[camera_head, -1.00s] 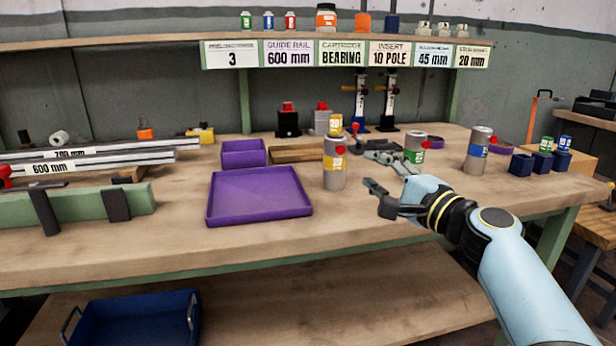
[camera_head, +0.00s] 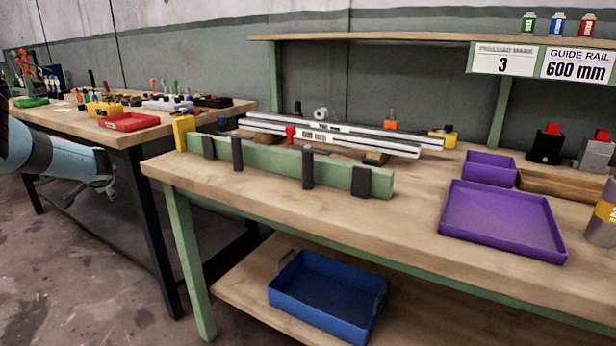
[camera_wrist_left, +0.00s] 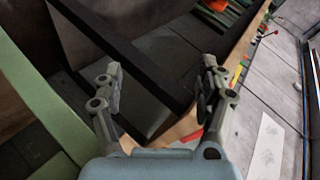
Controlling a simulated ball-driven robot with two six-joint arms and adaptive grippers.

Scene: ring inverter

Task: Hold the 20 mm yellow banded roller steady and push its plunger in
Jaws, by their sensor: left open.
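The yellow banded roller (camera_head: 602,222) is a grey cylinder at the right edge of the head view, upright on the bench and cut off by the frame. Its plunger cannot be made out. My left gripper (camera_head: 95,185) is at the far left of the head view, low beside the other table and far from the roller. The left wrist view shows its two fingers apart with nothing between them (camera_wrist_left: 158,85). My right gripper is out of view.
A purple tray (camera_head: 505,240) lies left of the roller, with a smaller purple bin (camera_head: 490,167) behind it. A green fixture (camera_head: 270,163) and rails (camera_head: 335,135) occupy the bench's left half. A cluttered table (camera_head: 130,142) stands at left. A blue bin (camera_head: 325,308) is on the lower shelf.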

